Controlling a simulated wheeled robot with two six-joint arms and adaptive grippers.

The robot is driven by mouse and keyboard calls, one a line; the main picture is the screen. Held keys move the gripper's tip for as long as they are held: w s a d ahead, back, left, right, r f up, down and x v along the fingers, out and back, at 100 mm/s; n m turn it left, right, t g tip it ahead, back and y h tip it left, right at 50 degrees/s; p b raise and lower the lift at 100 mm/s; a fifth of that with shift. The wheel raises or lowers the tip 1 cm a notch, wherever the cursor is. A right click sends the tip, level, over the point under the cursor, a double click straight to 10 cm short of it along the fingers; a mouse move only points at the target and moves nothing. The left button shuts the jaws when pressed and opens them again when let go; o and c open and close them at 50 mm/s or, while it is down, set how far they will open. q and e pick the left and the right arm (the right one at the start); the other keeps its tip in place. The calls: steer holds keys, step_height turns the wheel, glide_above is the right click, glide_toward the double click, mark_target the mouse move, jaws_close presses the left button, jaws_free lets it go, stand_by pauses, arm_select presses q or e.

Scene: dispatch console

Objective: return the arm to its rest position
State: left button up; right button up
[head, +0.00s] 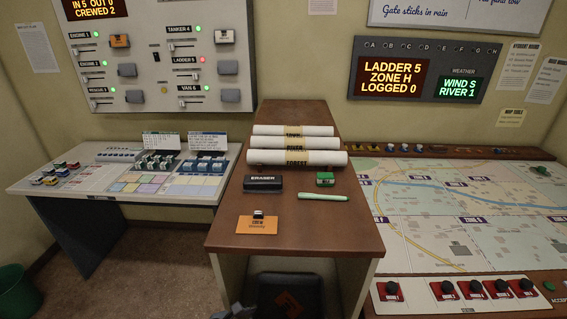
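A small grey part, apparently the tip of my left gripper (240,311), shows at the bottom edge, left of centre. It is low, in front of the brown desk (222,222) and clear of the things on it. Most of it is cut off, so I cannot tell whether it is open or shut. Nothing is seen held. My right gripper is not in view, and neither arm reaches over the desk, the left console or the map table.
A console (100,180) stands left, a map table (480,215) with red buttons right. A green bin (15,290) stands at lower left.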

arm_select(q)
steer(key=s+a+r+m+g+y, duration=0.3)
steer(key=s+a+m, duration=0.4)
steer(key=m, duration=0.6)
steer(key=s+a+r+m+g+y, duration=0.1)
steer(key=s+a+r+m+y, duration=0.1)
steer(key=s+a+m+y, duration=0.8)
step_height(320, 180, down, 25)
steer(key=w+m+g+h, duration=0.1)
steer(key=w+m+h, duration=0.15)
steer(key=h, duration=0.25)
steer(key=s+a+f+g, duration=0.1)
steer(key=s+f, duration=1.6)
steer(key=s, duration=0.2)
steer(key=shift+s+f, duration=0.2)
steer(key=shift+f, duration=0.1)
